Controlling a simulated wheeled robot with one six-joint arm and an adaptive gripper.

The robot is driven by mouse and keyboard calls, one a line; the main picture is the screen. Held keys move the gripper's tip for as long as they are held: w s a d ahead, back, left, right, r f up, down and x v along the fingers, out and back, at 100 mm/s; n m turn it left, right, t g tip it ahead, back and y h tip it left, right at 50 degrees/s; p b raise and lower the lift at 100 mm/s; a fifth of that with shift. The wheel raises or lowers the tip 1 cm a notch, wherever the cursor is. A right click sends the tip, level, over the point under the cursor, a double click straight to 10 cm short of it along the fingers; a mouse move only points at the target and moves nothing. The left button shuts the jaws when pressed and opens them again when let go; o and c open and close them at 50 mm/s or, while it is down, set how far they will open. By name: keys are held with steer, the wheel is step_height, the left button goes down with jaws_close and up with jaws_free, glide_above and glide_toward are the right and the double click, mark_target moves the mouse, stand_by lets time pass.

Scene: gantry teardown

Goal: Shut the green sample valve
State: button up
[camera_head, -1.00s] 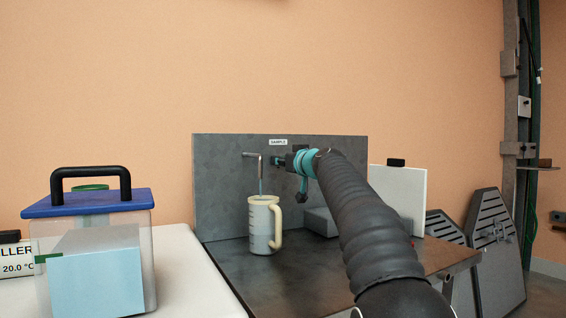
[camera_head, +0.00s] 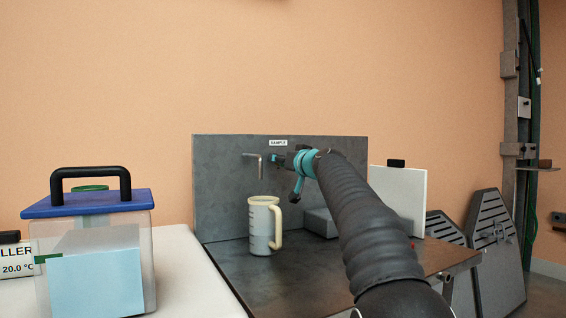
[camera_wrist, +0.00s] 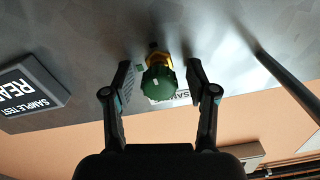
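The green valve knob (camera_wrist: 158,80) with a brass stem shows in the wrist view against the grey panel. My gripper (camera_wrist: 160,84) is open, with one finger on each side of the knob and a visible gap to both. In the head view my gripper (camera_head: 279,159) is at the panel beside the bent spout (camera_head: 261,168) and hides the knob. A cream measuring jug (camera_head: 262,228) stands upright under the spout. No stream shows between spout and jug now.
The grey panel (camera_head: 225,190) carries a SAMPLE label (camera_head: 278,143). A dark screen (camera_wrist: 32,88) reading "SAMPLE TEST REA", cut off, shows in the wrist view. A grey block (camera_head: 320,222) lies right of the jug. A blue-lidded box (camera_head: 88,203) stands at left.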

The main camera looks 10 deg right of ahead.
steer(key=shift+s+d, duration=0.1)
steer(key=shift+s, duration=0.05)
steer(key=v, duration=1.1)
steer(key=shift+s, duration=0.35)
